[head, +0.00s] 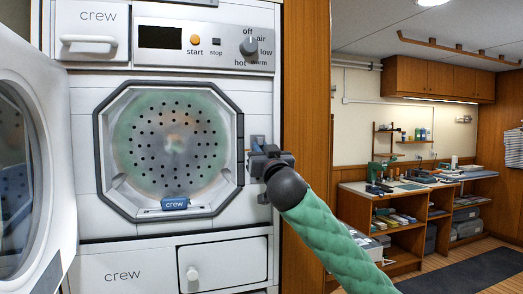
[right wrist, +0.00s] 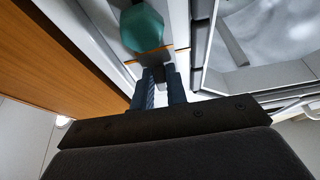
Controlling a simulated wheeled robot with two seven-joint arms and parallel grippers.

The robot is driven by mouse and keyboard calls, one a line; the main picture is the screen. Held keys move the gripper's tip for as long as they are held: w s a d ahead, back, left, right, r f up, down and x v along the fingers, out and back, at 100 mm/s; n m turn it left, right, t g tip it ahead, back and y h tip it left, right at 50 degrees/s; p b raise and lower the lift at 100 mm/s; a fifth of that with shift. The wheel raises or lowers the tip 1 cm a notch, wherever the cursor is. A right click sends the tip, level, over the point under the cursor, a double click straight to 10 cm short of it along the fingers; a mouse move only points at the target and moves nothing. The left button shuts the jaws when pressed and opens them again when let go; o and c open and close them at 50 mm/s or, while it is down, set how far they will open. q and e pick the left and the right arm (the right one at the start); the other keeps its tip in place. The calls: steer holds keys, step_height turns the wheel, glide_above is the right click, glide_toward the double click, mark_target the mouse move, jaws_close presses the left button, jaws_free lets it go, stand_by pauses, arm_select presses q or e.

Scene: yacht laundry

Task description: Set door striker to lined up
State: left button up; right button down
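The octagonal machine front (head: 170,150) has a dark rim, and the round door (head: 20,180) stands swung open at the left. On the white strip right of the opening, a small grey fitting (head: 258,140), apparently the door striker, is mostly hidden behind my right gripper (head: 258,160). In the right wrist view, the two dark blue fingers (right wrist: 160,86) stand slightly apart, with a small dark piece between their tips that seems to fill the gap. I cannot tell how the striker is turned. My left gripper is not in view.
A wood panel (head: 305,110) stands close right of the machine. A workbench (head: 405,187) is farther back at the right.

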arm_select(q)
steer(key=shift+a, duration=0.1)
arm_select(e)
steer(key=shift+r, duration=0.65)
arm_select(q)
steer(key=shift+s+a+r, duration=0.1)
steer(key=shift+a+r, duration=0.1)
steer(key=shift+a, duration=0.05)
arm_select(e)
steer(key=c, duration=1.4)
jaws_free()
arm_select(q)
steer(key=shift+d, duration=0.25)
